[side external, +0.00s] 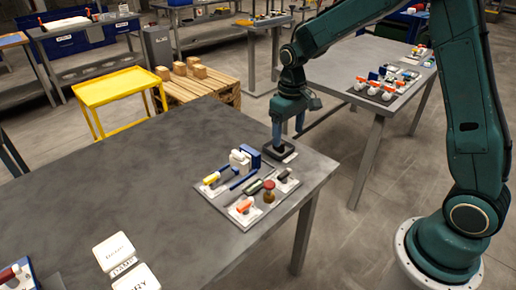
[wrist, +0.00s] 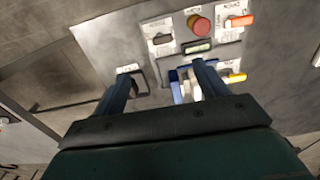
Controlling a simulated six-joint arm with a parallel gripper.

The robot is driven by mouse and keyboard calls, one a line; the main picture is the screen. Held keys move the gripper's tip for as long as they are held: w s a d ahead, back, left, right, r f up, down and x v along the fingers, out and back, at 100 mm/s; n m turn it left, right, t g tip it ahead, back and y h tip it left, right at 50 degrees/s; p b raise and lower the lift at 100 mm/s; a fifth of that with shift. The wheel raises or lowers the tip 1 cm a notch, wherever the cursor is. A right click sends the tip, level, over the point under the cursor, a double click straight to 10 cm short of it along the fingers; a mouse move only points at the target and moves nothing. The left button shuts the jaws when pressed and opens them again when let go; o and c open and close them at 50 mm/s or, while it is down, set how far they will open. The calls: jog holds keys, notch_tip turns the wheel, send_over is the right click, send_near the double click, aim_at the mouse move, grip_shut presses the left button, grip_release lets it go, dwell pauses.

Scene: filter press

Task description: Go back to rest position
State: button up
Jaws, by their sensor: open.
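My gripper (side external: 287,130) points down over the right end of the grey table, above a black square-framed part (side external: 279,151). In the wrist view my gripper (wrist: 163,80) shows two blue fingers spread apart with nothing held between them. The black part (wrist: 132,69) shows there beside the left finger; contact cannot be told. Beside it, a control panel (side external: 222,197) carries a blue and white block (side external: 243,158), a yellow-handled switch (side external: 211,178), a red button (side external: 269,185) and an orange switch (side external: 244,205). The red button also shows in the wrist view (wrist: 200,24).
White label cards (side external: 115,248) lie at the table's front left. The table's middle (side external: 130,180) is bare. A yellow stand (side external: 115,86) and a pallet with small boxes (side external: 197,88) are behind. Another table with devices (side external: 385,88) stands at the back right.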

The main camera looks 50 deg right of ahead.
jog(key=s+a+r+t, duration=0.2)
jog(key=s+r+t, duration=0.1)
jog(key=s+r, duration=0.8)
jog(key=s+r+t, duration=0.1)
jog(key=s+r, duration=0.1)
jog(key=s, duration=0.5)
jog(key=s+a+r+t, duration=0.1)
jog(key=s+r, duration=0.1)
jog(key=s, duration=0.5)
jog(key=shift+a+r+t, duration=0.25)
jog(key=shift+t, duration=0.05)
jog(key=shift+w, duration=0.1)
dwell(0.3)
